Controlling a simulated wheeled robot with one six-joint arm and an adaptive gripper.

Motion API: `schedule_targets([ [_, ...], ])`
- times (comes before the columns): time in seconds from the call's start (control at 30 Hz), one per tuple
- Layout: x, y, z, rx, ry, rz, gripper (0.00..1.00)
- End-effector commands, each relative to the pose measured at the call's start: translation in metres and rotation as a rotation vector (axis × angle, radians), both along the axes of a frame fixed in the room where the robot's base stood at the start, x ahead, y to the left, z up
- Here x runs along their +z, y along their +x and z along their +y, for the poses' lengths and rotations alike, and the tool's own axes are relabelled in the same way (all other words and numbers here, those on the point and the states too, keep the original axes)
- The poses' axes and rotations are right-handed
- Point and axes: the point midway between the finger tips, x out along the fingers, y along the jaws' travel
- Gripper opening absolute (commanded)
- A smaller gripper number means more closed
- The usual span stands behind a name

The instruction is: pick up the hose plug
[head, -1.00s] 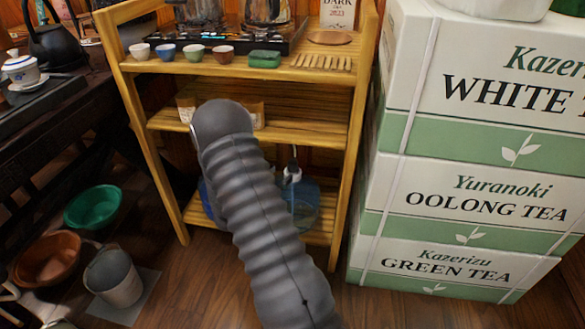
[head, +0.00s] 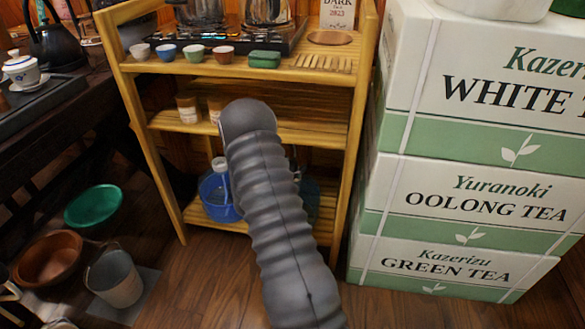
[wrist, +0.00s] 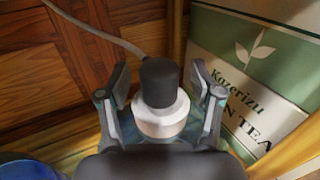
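The hose plug (wrist: 160,82) is a dark, rounded cap on the white neck (wrist: 161,118) of a bottle in the wrist view. A thin grey hose (wrist: 100,32) runs from it to the upper left. My gripper (wrist: 165,88) is open, with one finger on each side of the plug and a gap on both sides. In the head view my arm hides the plug and my gripper. Only part of the bluish bottle (head: 311,198) shows on the bottom shelf.
A wooden rack (head: 325,128) has jars (head: 187,108) on its middle shelf and cups above. A blue container (head: 216,205) stands left on the bottom shelf. Stacked tea boxes (head: 460,200) stand close on the right. A green basin (head: 94,207) and bucket (head: 115,278) are on the left.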

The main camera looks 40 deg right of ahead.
Motion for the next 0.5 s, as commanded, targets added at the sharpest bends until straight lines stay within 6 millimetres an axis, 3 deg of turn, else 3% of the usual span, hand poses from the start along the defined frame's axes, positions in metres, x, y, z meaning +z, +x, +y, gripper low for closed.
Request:
schedule_targets([
  [0.03,0.0001,-0.0001,0.0001,0.000,0.000,0.000,0.51],
  [0.23,0.0001,-0.0001,0.0001,0.000,0.000,0.000,0.01],
  [0.5,0.0007,-0.0001,0.0001,0.000,0.000,-0.001,0.00],
])
